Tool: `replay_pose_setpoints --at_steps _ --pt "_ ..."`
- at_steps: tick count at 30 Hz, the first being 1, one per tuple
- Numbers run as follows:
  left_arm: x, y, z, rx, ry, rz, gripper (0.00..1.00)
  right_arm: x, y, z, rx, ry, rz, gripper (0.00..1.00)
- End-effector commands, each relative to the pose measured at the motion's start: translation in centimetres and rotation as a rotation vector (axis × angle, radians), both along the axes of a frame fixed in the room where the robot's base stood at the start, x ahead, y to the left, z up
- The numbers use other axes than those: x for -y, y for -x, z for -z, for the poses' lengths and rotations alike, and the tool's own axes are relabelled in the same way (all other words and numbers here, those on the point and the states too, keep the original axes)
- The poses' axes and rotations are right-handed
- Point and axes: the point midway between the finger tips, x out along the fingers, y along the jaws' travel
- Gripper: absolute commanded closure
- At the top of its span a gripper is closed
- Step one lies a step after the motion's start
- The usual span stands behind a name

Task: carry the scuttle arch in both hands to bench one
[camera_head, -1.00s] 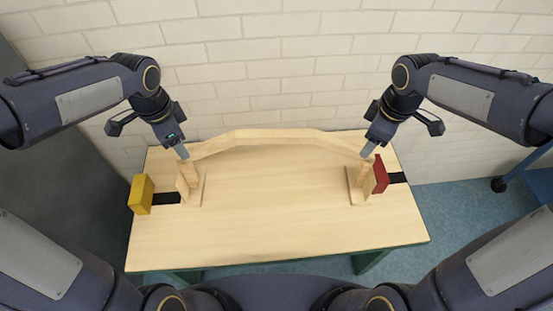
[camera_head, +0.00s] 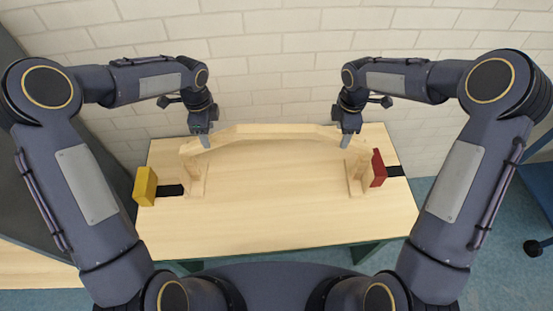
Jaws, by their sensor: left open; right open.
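The scuttle arch (camera_head: 270,132) is a pale wooden bow with angled ends. It spans two upright wooden supports on a light wooden bench (camera_head: 270,215). The left support (camera_head: 195,178) and right support (camera_head: 355,175) stand on flat feet. My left gripper (camera_head: 205,142) is open at the arch's left part, its fingertips in front of the wood. My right gripper (camera_head: 345,141) is open at the arch's right part. I cannot tell whether either touches the wood. Parts of the arch behind the fingers are hidden.
A yellow block (camera_head: 145,186) sits at the bench's left edge and a red block (camera_head: 378,168) at its right, each beside a black strip. The bench's front half is bare. A white brick wall (camera_head: 275,70) stands close behind. Another wooden surface (camera_head: 35,268) shows at lower left.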

Motion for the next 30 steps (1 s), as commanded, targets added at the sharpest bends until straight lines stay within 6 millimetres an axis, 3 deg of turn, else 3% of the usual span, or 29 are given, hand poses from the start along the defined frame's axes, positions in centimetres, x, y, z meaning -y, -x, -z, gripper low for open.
replay_pose_setpoints --at_steps 10,23,30 --pt "0.0 0.1 5.0 -0.003 0.0 -0.001 0.43 0.0 0.1 5.0 -0.003 0.0 0.001 0.43" --pt "0.0 0.0 5.9 0.0 0.0 -0.001 0.43 0.0 0.0 5.9 0.0 0.0 0.002 0.43" --pt "0.0 0.0 5.9 0.0 0.0 -0.001 0.73 0.0 0.0 5.9 0.0 0.0 0.001 0.73"
